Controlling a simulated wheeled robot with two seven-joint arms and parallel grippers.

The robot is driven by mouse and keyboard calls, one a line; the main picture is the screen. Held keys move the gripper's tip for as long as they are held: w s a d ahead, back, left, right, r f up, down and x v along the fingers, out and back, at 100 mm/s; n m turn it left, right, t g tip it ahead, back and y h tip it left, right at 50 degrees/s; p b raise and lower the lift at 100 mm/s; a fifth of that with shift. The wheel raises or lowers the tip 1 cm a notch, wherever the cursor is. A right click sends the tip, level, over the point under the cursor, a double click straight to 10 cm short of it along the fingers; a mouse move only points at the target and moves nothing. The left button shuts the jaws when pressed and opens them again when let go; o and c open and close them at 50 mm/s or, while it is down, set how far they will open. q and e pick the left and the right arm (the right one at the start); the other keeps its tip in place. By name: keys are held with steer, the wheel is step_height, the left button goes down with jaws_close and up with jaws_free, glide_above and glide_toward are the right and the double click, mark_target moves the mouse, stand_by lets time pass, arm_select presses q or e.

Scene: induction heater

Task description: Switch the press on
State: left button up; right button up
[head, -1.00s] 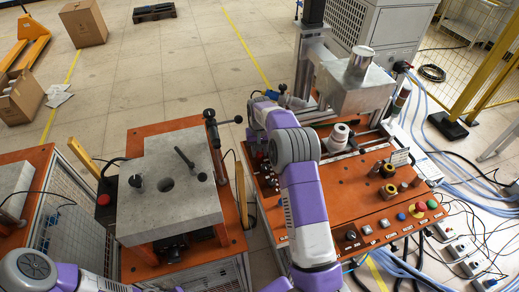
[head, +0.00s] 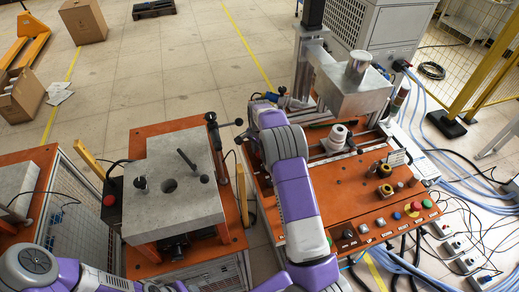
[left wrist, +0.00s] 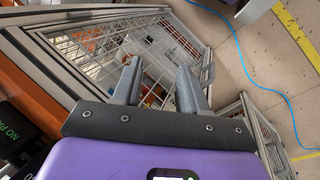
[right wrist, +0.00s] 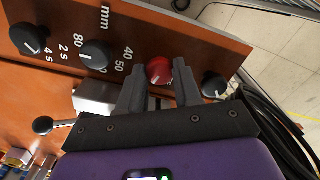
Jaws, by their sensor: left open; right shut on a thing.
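The press (head: 352,92) stands on the orange bench at the right, with a grey metal head and a rod on top. In the right wrist view, a red knob (right wrist: 158,68) sits on an orange panel (right wrist: 135,28) between black knobs. My right gripper (right wrist: 160,84) is shut on the red knob, one finger on each side. In the head view my right arm hides most of that panel and the fingertips. My left gripper (left wrist: 158,82) is open and empty, above a wire-mesh cage.
A second orange table with a grey block (head: 172,185) stands at the left. Cables (head: 470,185) lie on the floor at the right.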

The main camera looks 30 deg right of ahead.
steer(key=m+p, duration=0.1)
steer(key=m, duration=0.4)
steer(key=shift+m, duration=0.4)
stand_by(0.3)
steer(key=o, duration=1)
steer(key=shift+o, duration=0.2)
step_height(320, 180, up, 8)
steer(key=shift+f, duration=0.15)
